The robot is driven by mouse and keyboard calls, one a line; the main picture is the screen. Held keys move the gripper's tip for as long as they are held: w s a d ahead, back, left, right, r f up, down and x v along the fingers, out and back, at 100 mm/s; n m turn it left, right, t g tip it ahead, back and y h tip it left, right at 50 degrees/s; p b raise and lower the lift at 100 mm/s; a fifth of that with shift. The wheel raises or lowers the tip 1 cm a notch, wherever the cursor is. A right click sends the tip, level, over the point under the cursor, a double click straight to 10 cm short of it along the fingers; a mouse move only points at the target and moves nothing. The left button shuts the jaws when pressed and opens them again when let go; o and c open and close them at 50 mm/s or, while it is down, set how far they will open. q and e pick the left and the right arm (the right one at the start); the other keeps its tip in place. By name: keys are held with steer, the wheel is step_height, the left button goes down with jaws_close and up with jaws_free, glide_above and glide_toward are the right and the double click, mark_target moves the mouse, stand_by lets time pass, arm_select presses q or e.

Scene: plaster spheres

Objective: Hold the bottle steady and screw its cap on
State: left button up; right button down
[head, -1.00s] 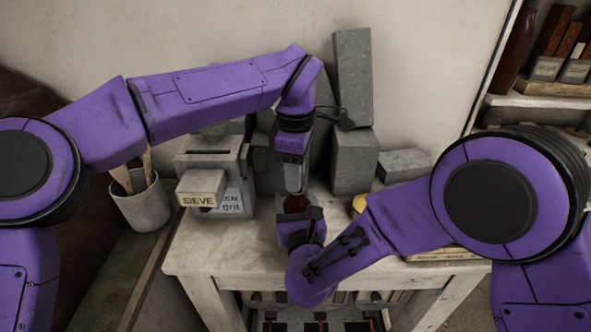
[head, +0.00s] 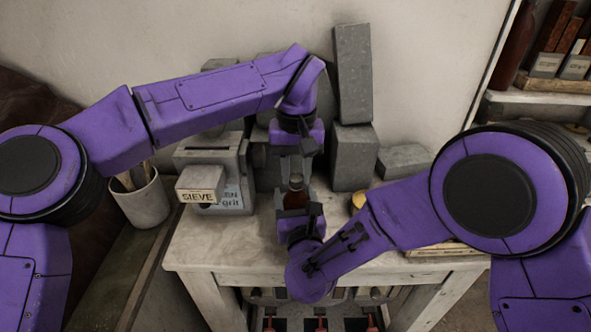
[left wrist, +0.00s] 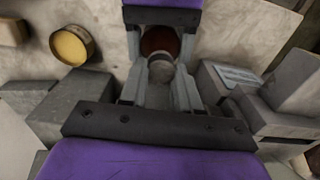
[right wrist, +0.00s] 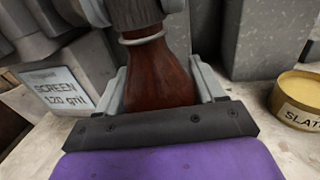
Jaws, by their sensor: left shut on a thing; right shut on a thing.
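The brown bottle (head: 294,198) stands upright at the table's front. It shows closely in the right wrist view (right wrist: 160,75), with a pale ring round its neck. My right gripper (head: 302,212) is shut on the bottle's body from the front. My left gripper (head: 296,170) points down from above and is shut on the grey cap (right wrist: 138,14) at the bottle's mouth. The cap also shows between the left fingers in the left wrist view (left wrist: 160,72). The fingers partly hide the cap, and I cannot tell how tightly it sits on the neck.
A cup with brushes (head: 142,200) stands at left. A yellow-lidded tin (right wrist: 298,95) is right of the bottle. The table's front left (head: 215,245) is clear.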

arm_select(q)
steer(key=shift+m, duration=0.5)
steer(key=o, duration=1)
steer(key=shift+c, duration=0.4)
